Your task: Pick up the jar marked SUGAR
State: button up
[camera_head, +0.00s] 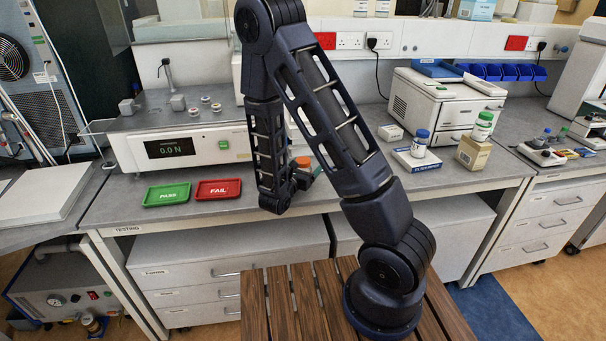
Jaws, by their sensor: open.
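Two small white jars stand at the right of the bench. One has a blue lid (421,135) and stands on a flat white box. The other has a green lid (484,119) and stands on a tan carton. An orange-lidded container (303,162) shows partly behind my arm. The labels are too small to read, so I cannot tell which one is marked SUGAR. My gripper (277,202) hangs open and empty at the end of my arm, near the bench's front edge, left of both jars and just beside the orange-lidded container.
A green PASS tray (167,194) and a red FAIL tray (218,189) lie left of my gripper. A tester reading 0.0 N (175,147) stands behind them. A white machine (435,102) stands behind the jars. The bench front (455,180) has free room.

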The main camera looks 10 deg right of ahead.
jog(key=shift+c, duration=0.4)
jog(key=c, duration=1.1)
jog(key=shift+c, duration=0.2)
jog(key=shift+r, duration=0.1)
